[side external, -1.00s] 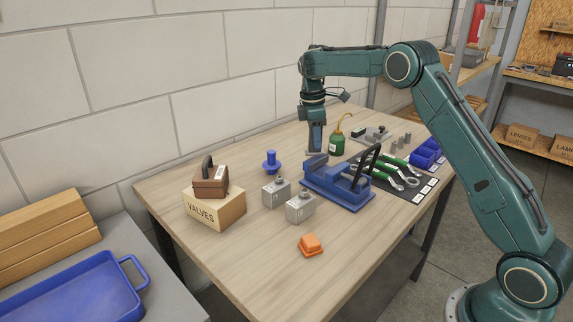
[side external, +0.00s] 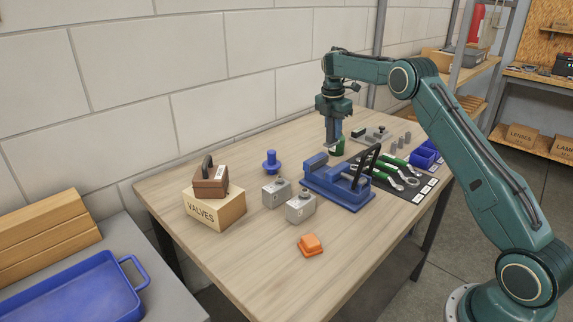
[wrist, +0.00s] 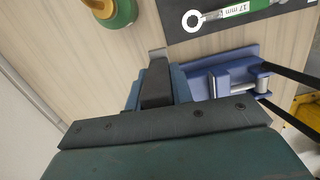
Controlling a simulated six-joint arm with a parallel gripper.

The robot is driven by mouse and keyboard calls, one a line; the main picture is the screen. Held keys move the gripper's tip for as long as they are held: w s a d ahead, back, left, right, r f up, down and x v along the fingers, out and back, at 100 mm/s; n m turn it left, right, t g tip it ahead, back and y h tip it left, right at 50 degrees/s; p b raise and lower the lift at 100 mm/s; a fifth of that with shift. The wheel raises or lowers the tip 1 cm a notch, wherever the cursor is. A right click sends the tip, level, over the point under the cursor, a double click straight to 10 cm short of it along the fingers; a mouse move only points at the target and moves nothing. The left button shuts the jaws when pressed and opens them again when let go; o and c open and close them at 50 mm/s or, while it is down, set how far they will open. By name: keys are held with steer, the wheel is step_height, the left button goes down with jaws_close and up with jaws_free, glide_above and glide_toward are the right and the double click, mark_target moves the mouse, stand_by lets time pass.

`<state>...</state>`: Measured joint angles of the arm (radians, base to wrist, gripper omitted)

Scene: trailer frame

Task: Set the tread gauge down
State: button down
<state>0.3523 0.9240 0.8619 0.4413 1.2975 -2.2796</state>
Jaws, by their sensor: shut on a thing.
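My gripper (side external: 333,141) points down above the back of the wooden table, behind the blue vise (side external: 338,187). Its jaws also show in the wrist view (wrist: 157,85), shut on a small grey piece. I take this piece to be the tread gauge (wrist: 158,53); only its light grey end shows past the fingers, and the rest is hidden. The vise also shows to the right of the jaws in the wrist view (wrist: 222,72). I cannot tell whether the gauge touches the table.
A green oil can (side external: 338,150) stands close behind my gripper. Wrenches (side external: 392,178) lie on a dark mat to the right. Two grey weights (side external: 300,207), a blue knobbed piece (side external: 271,161), an orange block (side external: 310,245) and a VALVES box (side external: 214,210) stand left and forward.

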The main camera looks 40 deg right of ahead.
mark_target(334, 140)
steer(key=shift+d+n, duration=0.4)
steer(key=shift+d, duration=0.2)
steer(key=shift+f, duration=2.05)
steer(key=shift+f, duration=0.1)
steer(key=shift+f, duration=1.9)
steer(key=shift+f, duration=0.1)
steer(key=c, duration=1.2)
jaws_free()
steer(key=shift+c, duration=0.2)
